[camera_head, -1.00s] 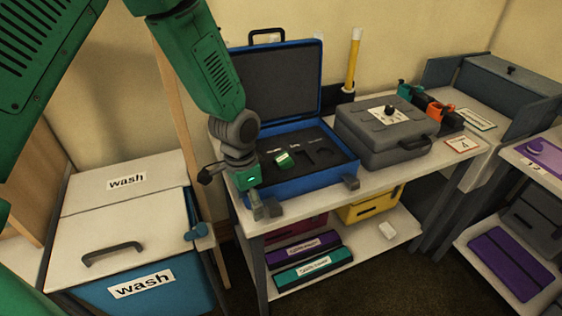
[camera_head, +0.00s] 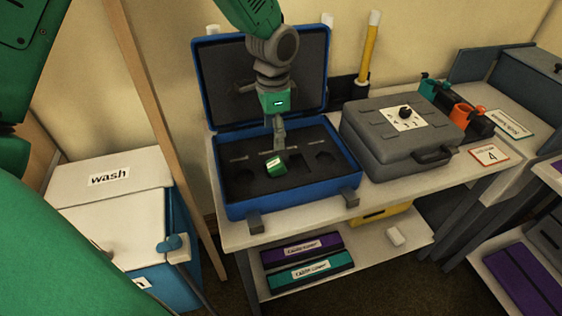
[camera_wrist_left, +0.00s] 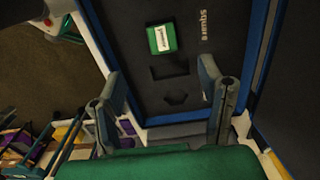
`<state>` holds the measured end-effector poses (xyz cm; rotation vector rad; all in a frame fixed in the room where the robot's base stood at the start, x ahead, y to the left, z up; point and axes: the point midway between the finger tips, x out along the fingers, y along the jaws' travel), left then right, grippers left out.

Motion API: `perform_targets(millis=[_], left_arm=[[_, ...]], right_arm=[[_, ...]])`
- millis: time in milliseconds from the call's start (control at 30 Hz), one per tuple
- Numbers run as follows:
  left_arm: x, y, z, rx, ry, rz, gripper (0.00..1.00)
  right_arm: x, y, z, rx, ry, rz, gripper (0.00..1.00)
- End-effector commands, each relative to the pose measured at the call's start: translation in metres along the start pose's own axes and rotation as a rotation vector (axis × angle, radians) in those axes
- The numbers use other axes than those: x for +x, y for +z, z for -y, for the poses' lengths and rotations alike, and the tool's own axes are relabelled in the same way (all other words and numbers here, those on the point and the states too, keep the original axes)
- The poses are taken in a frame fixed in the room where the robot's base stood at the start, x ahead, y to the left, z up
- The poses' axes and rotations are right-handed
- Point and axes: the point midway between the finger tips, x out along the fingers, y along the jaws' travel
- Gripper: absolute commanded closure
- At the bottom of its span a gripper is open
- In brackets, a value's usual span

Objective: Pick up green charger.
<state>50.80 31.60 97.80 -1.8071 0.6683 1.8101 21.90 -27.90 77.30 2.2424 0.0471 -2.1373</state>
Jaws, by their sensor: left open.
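A small green block (camera_head: 276,167) with a white label sits in the dark foam of the open blue case (camera_head: 290,208) on the table. It also shows in the left wrist view (camera_wrist_left: 162,40), past my fingertips. A teal-green item (camera_head: 428,86) stands in a row behind the grey case. I cannot tell from its shape which of the two is the charger. My left gripper (camera_head: 279,136) points down over the blue case, close above and behind the green block. Its fingers (camera_wrist_left: 168,100) are apart with nothing between them. My right gripper is out of view.
A grey case (camera_head: 390,150) with a dial stands right of the blue case, whose raised lid (camera_head: 225,75) is behind my gripper. Orange (camera_head: 466,115) and dark items stand further right. A wash bin (camera_head: 105,205) and wooden post (camera_head: 165,120) are left. A shelf below holds labelled boxes.

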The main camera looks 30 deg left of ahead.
Motion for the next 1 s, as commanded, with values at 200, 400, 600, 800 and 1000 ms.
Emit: perform_targets(millis=[200, 400, 600, 800, 1000], left_arm=[[0.048, 0.002, 0.005, -0.002, 0.008, 0.001, 0.38], [0.067, 0.004, 0.008, -0.003, 0.009, -0.004, 0.38], [0.087, -0.003, 0.006, -0.002, 0.006, -0.001, 0.38], [0.113, -0.009, 0.004, -0.001, 0.004, 0.002, 0.38], [0.118, -0.007, 0.007, -0.002, 0.004, -0.002, 0.38]], right_arm=[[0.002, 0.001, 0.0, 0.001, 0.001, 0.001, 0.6], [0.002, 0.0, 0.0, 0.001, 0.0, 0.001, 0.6], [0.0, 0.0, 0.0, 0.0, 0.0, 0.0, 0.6], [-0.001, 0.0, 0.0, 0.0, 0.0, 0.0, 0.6], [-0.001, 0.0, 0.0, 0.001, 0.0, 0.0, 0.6]])
